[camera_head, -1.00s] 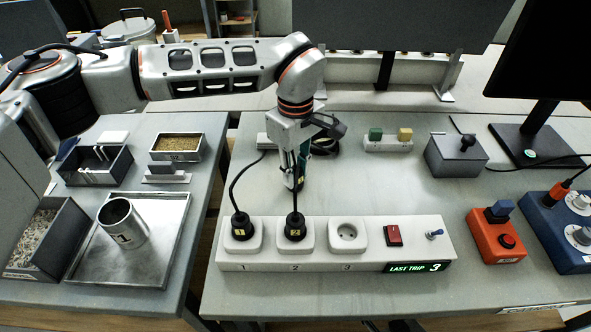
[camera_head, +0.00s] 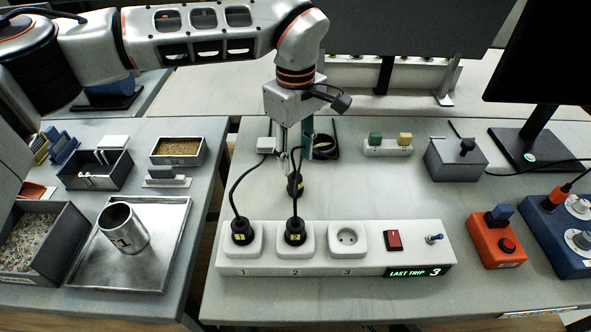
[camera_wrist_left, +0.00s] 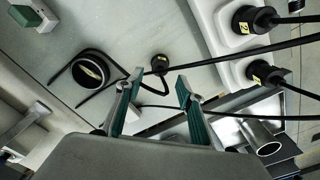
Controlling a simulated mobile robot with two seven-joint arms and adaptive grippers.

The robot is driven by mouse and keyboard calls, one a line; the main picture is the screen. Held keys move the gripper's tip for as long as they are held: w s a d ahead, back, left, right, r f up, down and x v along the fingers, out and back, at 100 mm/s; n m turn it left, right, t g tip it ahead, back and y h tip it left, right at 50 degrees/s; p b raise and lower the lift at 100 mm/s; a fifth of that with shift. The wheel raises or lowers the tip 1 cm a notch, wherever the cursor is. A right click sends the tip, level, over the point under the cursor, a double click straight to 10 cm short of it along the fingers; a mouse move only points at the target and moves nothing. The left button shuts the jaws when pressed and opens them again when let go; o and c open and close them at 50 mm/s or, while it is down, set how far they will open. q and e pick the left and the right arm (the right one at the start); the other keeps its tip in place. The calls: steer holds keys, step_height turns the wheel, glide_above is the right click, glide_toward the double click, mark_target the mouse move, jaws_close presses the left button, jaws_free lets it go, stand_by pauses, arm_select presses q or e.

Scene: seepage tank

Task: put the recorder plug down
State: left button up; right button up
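A black plug (camera_head: 295,185) rests on the table behind the white socket strip (camera_head: 370,262), apart from the sockets. It also shows in the left wrist view (camera_wrist_left: 160,63), beyond the fingertips, with its cable trailing off. My left gripper (camera_head: 297,158) is open above and just behind it, its two green-padded fingers spread and empty. In the left wrist view the gripper (camera_wrist_left: 159,78) has a clear gap between its fingers. Plug 1 (camera_head: 241,231) sits in socket 1 and plug 2 (camera_head: 295,231) in socket 2. Socket 3 (camera_head: 347,238) is empty. My right gripper is out of view.
The strip's red switch (camera_head: 394,240) and "LAST TRIP 3" display (camera_head: 419,272) are at its right. A dark cable coil (camera_head: 326,147) lies behind the gripper. A grey box (camera_head: 456,159) and an orange box (camera_head: 496,240) stand right. The table between is clear.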

mark_target(295, 173)
arm_select(q)
step_height(295, 173, up, 6)
steer(key=shift+f, duration=0.1)
steer(key=shift+s, duration=0.1)
stand_by(0.5)
